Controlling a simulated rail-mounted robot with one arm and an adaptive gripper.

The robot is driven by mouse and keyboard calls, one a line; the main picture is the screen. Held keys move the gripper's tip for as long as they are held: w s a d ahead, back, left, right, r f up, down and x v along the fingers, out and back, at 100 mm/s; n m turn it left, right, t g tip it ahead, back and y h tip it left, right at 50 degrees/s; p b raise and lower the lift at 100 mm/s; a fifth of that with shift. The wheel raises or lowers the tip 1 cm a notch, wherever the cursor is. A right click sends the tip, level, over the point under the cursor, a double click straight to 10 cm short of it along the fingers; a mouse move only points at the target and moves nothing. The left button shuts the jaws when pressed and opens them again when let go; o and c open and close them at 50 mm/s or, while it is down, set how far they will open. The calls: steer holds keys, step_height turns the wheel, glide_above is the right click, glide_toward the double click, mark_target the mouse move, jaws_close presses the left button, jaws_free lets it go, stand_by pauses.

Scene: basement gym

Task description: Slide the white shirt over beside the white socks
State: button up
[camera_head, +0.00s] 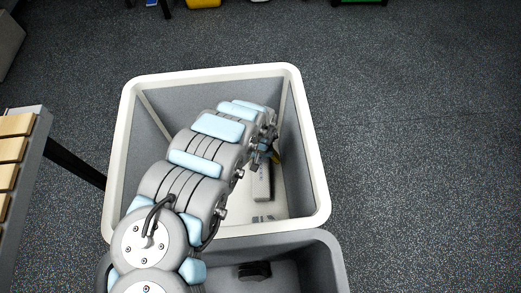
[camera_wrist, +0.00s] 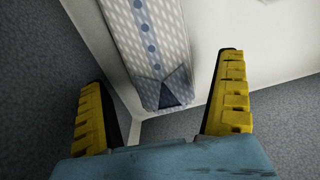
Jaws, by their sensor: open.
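In the wrist view, a long pale folded item (camera_wrist: 150,45) with a grey-white pattern, a row of blue dots and a dark blue triangular patch lies in a bin corner. It may be the white shirt, but I cannot be sure. My gripper (camera_wrist: 161,70) is open, with its yellow fingers apart on either side of the item's near end; whether they touch it is unclear. In the head view, my arm reaches into the white-rimmed bin and hides much of it. A pale grey item (camera_head: 262,185) with lettering lies on its floor. I cannot make out the white socks.
The white-rimmed bin (camera_head: 322,190) has tall walls around my arm. A grey bin (camera_head: 325,262) adjoins its near side and holds a dark object (camera_head: 254,270). A wood-slatted bench (camera_head: 12,150) stands at the left. Carpet to the right is clear.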

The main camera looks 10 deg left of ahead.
steer(key=shift+r, duration=3.8)
